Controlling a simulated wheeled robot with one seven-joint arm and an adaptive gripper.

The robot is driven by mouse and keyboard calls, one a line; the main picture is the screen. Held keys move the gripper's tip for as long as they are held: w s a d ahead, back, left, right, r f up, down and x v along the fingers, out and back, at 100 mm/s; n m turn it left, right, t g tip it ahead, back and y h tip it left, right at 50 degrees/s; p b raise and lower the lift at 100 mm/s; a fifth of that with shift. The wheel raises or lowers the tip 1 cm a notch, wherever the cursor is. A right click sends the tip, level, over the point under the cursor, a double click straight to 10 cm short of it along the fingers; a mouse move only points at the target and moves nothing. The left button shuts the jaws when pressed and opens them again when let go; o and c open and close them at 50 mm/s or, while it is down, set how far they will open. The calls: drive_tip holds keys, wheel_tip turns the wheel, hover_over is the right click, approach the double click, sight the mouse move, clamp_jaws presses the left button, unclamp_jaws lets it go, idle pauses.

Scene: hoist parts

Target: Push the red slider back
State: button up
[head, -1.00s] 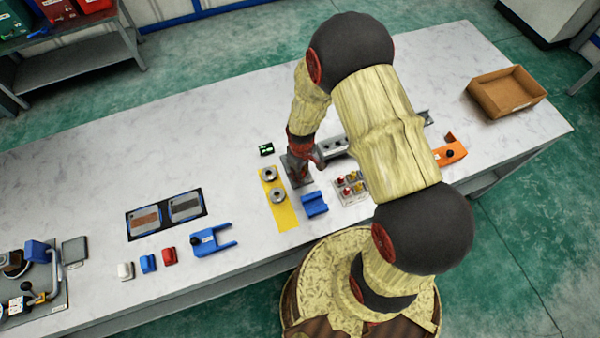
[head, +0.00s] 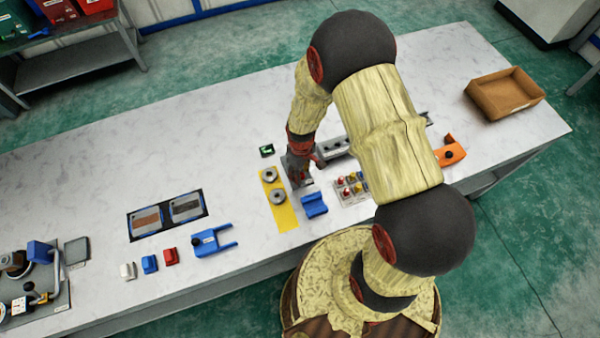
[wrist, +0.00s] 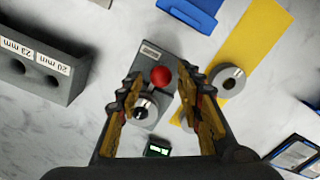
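A red round knob (wrist: 161,76), which looks like the red slider, sits on a narrow grey plate (wrist: 152,58) with a small label. A shiny metal cylinder with a dark centre (wrist: 145,107) stands on the same plate, nearer my gripper's base. My gripper (wrist: 162,88) is open above the plate, one finger on each side of the knob and cylinder, and nothing is held. I cannot tell whether a finger touches the knob. In the head view my gripper (head: 299,168) is low over the plate and hides most of it.
A yellow strip (head: 284,212) with two metal rings lies left of the plate. A blue block (head: 314,205) is in front. A grey block with holes (head: 334,148) and a clear box of small parts (head: 351,188) are to the right. A small green display (head: 267,150) stands behind.

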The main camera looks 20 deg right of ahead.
drive_tip(key=shift+r+p, duration=1.75)
drive_tip(key=shift+r, duration=1.05)
